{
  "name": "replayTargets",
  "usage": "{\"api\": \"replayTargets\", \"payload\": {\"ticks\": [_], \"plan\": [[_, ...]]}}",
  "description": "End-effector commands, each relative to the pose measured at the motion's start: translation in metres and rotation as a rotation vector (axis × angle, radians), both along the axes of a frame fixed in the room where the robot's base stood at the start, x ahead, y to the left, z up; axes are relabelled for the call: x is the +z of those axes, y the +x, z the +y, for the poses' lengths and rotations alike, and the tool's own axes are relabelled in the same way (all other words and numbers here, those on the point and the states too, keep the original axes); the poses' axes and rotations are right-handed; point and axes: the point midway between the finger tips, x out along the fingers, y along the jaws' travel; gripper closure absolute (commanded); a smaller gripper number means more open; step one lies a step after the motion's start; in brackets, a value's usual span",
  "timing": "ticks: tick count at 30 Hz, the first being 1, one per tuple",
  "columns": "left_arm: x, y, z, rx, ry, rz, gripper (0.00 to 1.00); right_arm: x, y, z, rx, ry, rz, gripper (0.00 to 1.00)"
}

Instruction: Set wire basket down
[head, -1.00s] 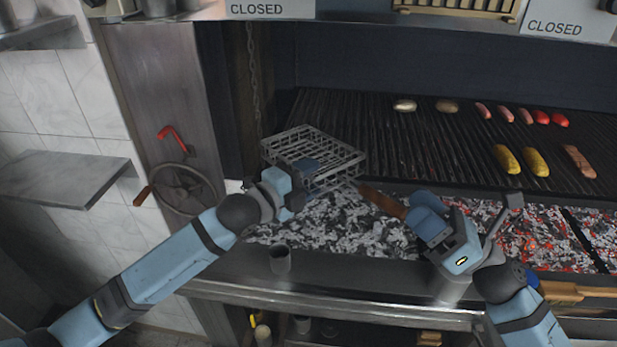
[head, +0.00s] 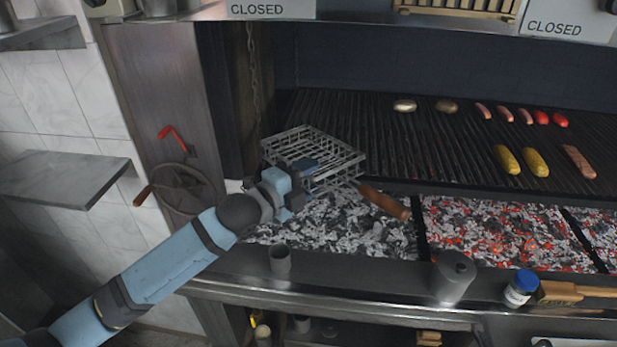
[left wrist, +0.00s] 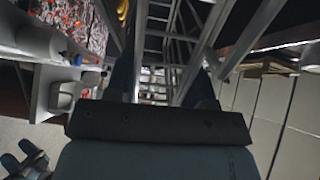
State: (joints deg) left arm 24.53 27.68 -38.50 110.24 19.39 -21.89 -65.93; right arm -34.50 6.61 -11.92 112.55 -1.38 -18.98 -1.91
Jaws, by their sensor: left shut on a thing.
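The wire basket (head: 318,152) is a flat metal cage at the left end of the grill grate (head: 395,140). Its near side reaches over the front edge of the grate, above the grey coals. A wooden handle (head: 385,202) sticks out from its near right corner. My left gripper (head: 302,172) is shut on the near left side of the basket and covers part of it. The basket's bars (left wrist: 165,45) fill the middle of the left wrist view, close to the fingers. I cannot tell whether its underside touches the grate. My right gripper is out of the head view.
Two mushrooms (head: 405,105), several sausages (head: 578,160) and two corn cobs (head: 507,159) lie further right on the grate. Red-hot coals (head: 490,235) glow at the front right. A metal cup (head: 280,260), a lidded canister (head: 455,277) and a jar (head: 520,288) stand on the front ledge.

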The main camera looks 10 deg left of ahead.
Motion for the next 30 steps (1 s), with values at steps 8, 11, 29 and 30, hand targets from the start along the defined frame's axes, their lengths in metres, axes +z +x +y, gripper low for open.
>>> {"api": "replayTargets", "payload": {"ticks": [8,11,29,30], "plan": [[0.001,-0.002,0.0,0.006,-0.003,-0.002,0.91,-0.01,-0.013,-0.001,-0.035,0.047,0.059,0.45],[-0.003,-0.01,-0.001,0.03,-0.005,-0.001,0.91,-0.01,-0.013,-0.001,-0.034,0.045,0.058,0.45],[-0.073,-0.099,0.098,0.525,-0.003,0.005,0.91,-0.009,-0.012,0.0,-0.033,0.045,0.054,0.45],[-0.078,-0.105,0.106,0.555,-0.002,0.006,0.91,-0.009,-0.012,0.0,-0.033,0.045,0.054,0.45]]}}
